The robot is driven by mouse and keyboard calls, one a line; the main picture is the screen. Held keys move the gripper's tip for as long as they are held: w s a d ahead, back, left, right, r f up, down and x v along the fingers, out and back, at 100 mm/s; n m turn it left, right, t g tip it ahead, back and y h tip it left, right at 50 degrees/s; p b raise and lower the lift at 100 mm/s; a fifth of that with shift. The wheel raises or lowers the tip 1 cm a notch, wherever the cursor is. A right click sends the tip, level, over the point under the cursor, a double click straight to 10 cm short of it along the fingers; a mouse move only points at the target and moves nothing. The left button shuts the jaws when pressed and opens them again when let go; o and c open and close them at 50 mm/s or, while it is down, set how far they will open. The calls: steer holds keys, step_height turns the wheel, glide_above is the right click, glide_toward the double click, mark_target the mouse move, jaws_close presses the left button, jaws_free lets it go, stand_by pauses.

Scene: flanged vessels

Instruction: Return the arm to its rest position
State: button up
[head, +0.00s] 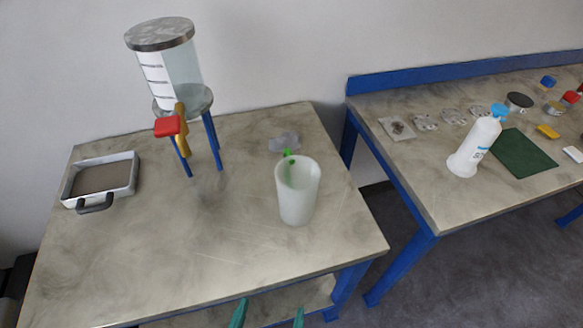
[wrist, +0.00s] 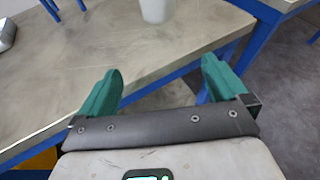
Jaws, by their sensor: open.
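My gripper (head: 269,313) shows at the bottom edge of the head view as two green fingertips, apart and empty. In the wrist view my gripper (wrist: 160,85) has its two green fingers spread wide, with nothing between them but the table edge and floor beyond. It is in front of the near table's front edge. A white translucent cup (head: 297,195) stands upright on the near table (head: 190,265), beyond the gripper, with something green inside it. The bottom of the cup also shows at the top of the wrist view (wrist: 156,10).
A clear flanged vessel (head: 185,75) on blue legs, with a red-handled valve (head: 167,126), stands at the back. A grey tray (head: 100,180) is at left. A second table at right holds a white bottle (head: 474,147), a green mat (head: 523,153) and small items. A gap separates the tables.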

steer(key=w+d+f+m+g+h, duration=0.1)
steer(key=d+f+m+g, duration=0.25)
steer(key=d+m, duration=0.65)
steer(key=w+d+f+m+g+h, duration=0.1)
steer(key=d+f+m+g+h, duration=0.3)
steer(key=d+m, duration=0.6)
steer(key=s+d+f+m+g+y, duration=0.1)
steer(key=s+d+m+g+y, duration=0.4)
steer(key=m, duration=0.9)
steer(key=s+d+y, duration=0.2)
steer(key=s+d, duration=0.2)
steer(key=d, duration=0.2)
steer(key=shift+s+f, duration=0.15)
steer(key=shift+s, duration=0.25)
steer(key=shift+d, duration=0.1)
